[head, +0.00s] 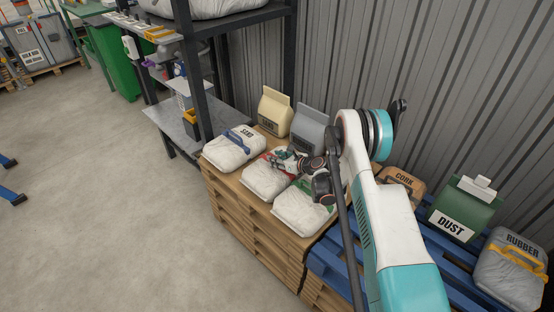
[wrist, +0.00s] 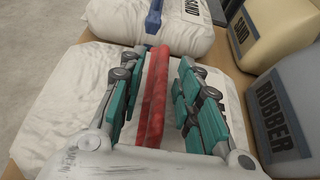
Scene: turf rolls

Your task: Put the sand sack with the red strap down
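The white sand sack with the red strap (head: 262,183) lies flat on the wooden pallet stack (head: 228,205), between two other white sacks. In the wrist view its red strap (wrist: 156,95) runs up the middle of the picture. My gripper (head: 288,160) is at this sack. In the wrist view my gripper (wrist: 160,78) has its teal-padded fingers spread on either side of the strap, with a gap showing on both sides. It holds nothing. The arm hides part of the sack in the head view.
A white sack with a blue strap (head: 233,150) lies beyond, and one with a green strap (head: 298,212) lies nearer. A tan bag (head: 273,110) and a grey bag (head: 308,128) stand behind. A blue pallet (head: 335,262) is at right. The floor at left is open.

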